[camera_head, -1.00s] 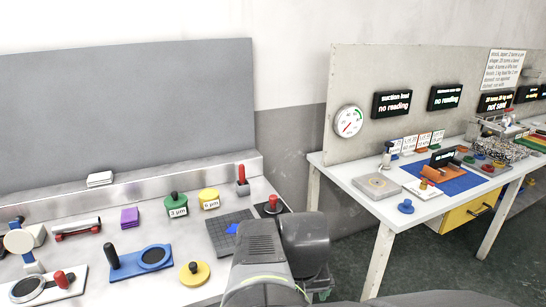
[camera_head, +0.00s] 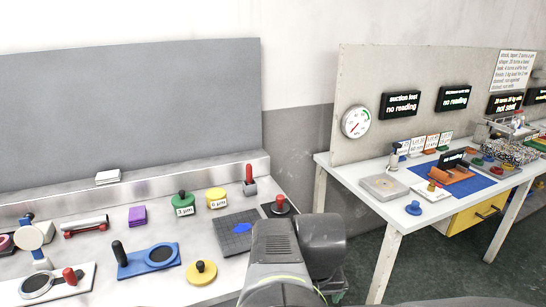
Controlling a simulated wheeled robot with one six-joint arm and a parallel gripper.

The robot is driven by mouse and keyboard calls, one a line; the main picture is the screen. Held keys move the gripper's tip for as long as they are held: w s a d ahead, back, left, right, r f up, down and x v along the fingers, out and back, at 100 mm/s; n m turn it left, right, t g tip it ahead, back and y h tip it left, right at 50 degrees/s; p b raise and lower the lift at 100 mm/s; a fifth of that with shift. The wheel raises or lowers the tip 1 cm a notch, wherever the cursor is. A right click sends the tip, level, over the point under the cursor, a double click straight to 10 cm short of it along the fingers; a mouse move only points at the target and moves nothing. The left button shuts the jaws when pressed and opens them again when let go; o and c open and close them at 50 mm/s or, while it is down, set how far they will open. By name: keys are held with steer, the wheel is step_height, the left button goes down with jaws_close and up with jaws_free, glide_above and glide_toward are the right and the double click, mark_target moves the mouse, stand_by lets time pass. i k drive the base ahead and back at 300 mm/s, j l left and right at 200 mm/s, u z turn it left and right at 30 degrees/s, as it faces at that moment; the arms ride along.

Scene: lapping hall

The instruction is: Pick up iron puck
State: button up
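I cannot tell for certain which piece is the iron puck. A dark round piece with a red knob (camera_head: 279,206) stands on a black square pad at the right end of the left bench, just beyond my arm. Other knobbed pieces on the bench are a yellow disc with a black knob (camera_head: 201,271), a green pot marked 3 µm (camera_head: 183,206) and a yellow pot (camera_head: 216,199). My grey arm rises at the bottom centre, in front of the bench's right end. My gripper's fingers do not show.
A dark gridded plate (camera_head: 236,234) with a blue patch lies beside the arm. A blue holder (camera_head: 135,262), purple block (camera_head: 137,216) and red-handled tool (camera_head: 249,183) share the left bench. A floor gap separates the right bench (camera_head: 385,214), which carries a blue knob (camera_head: 413,208).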

mark_target(280, 208)
steer(key=i+l+u, duration=0.1)
steer(key=i+u, duration=0.2)
steer(key=u, duration=0.15)
steer(key=i+l+u, duration=0.2)
steer(key=u, duration=0.25)
steer(key=i, duration=0.1)
